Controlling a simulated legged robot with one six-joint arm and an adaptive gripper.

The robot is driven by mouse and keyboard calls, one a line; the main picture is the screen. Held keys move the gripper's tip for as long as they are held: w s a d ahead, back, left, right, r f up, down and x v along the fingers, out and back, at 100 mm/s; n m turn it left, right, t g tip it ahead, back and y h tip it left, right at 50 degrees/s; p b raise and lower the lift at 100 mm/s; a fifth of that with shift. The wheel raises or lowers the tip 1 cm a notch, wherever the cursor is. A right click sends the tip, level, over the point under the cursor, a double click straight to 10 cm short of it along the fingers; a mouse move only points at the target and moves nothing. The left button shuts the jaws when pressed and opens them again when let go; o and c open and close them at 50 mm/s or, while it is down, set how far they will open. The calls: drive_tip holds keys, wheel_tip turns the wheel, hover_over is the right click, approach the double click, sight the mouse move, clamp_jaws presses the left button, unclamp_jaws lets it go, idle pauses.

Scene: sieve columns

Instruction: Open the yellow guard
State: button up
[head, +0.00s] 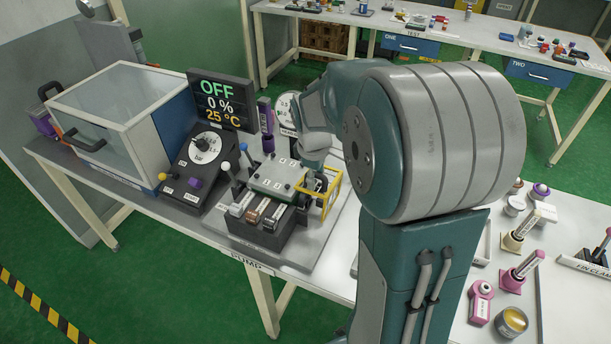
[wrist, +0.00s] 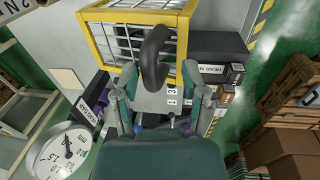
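The yellow guard (head: 336,184) is a yellow frame at the right end of the pump block in the head view, partly behind my arm. In the wrist view the guard (wrist: 88,40) is a yellow-edged box with wire mesh at the top. A dark curved handle (wrist: 155,58) stands out from its near side. My gripper (wrist: 158,72) is open, with its fingers spread on either side of the handle and a gap showing between them and it. In the head view the gripper (head: 316,172) is small, next to the guard, and its fingertips are unclear.
The pump block (head: 265,225) with labelled levers sits on the table. A display (head: 220,100) reads OFF, 0 % and 25 °C. A dial gauge (wrist: 62,152) is close to the gripper at lower left. A clear-lidded box (head: 120,100) stands at left.

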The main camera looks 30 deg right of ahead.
wheel_tip(320, 180, up, 10)
drive_tip(key=s+a, duration=0.1)
drive_tip(key=s+a+r+m+t, duration=0.2)
drive_tip(key=s+a+m, duration=0.2)
drive_tip(key=s+a, duration=0.3)
drive_tip(key=shift+s+a+r+t, duration=0.15)
drive_tip(key=shift+s+a+t, duration=0.15)
drive_tip(key=shift+s, duration=0.7)
drive_tip(key=shift+o, duration=0.2)
drive_tip(key=w+d+f+n+g+y, duration=0.15)
drive_tip(key=w+d+n+g, duration=0.25)
drive_tip(key=w+d, duration=0.6)
drive_tip(key=f, duration=0.3)
drive_tip(key=w+f, duration=0.1)
drive_tip(key=f, duration=0.3)
drive_tip(key=a+f, duration=0.1)
drive_tip(key=f, duration=0.3)
drive_tip(key=shift+w, duration=0.15)
clamp_jaws()
